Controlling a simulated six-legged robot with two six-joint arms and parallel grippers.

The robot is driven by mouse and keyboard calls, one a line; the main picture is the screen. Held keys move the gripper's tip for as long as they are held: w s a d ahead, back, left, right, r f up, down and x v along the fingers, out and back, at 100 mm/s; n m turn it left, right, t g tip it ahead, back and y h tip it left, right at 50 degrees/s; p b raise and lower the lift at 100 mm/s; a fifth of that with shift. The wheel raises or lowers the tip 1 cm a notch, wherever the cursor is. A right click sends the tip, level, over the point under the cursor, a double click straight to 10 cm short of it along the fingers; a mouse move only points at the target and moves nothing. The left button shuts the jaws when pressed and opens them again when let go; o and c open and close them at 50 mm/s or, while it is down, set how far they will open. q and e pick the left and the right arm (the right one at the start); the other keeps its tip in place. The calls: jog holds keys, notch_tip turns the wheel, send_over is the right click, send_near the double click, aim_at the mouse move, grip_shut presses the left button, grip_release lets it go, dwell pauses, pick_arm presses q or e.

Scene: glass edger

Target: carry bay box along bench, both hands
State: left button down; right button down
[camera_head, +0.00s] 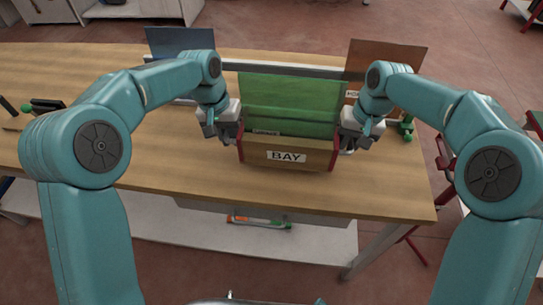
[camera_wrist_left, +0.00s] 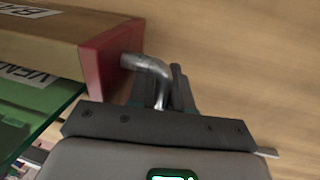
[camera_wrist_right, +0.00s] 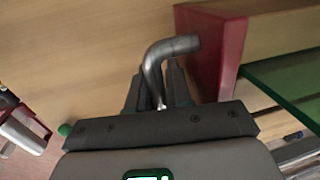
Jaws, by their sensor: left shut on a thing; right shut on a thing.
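The bay box (camera_head: 287,157) is a wooden box with red ends and a "BAY" label, near the middle of the bench (camera_head: 140,145). A green glass-like panel (camera_head: 290,98) stands in or just behind it. My left gripper (camera_head: 228,130) is shut on the bent metal handle (camera_wrist_left: 148,68) at the box's left end. My right gripper (camera_head: 350,138) is shut on the matching handle (camera_wrist_right: 165,55) at the right end. The box looks about level. I cannot tell whether its underside touches the bench.
A blue panel (camera_head: 180,45) stands behind on the left and a brown panel (camera_head: 385,62) behind on the right. A metal rail (camera_head: 330,73) runs across the back. Green-and-black items (camera_head: 45,106) lie at the far left. The bench's front strip is clear.

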pick_arm(q)
jog(key=shift+w+d+r, duration=0.1)
jog(key=shift+w+d, duration=0.05)
jog(key=shift+d, duration=0.1)
pick_arm(e)
jog(key=shift+w+d+r, duration=0.1)
jog(key=shift+w+d, duration=0.05)
jog(key=shift+d, duration=0.15)
pick_arm(q)
jog(key=shift+w, duration=0.1)
pick_arm(e)
jog(key=shift+w, duration=0.1)
pick_arm(q)
jog(key=shift+a, duration=0.1)
pick_arm(e)
jog(key=shift+a, duration=0.1)
pick_arm(q)
jog(key=shift+s+a, duration=0.1)
jog(key=shift+s, duration=0.15)
pick_arm(e)
jog(key=shift+s+a, duration=0.1)
jog(key=shift+s, duration=0.15)
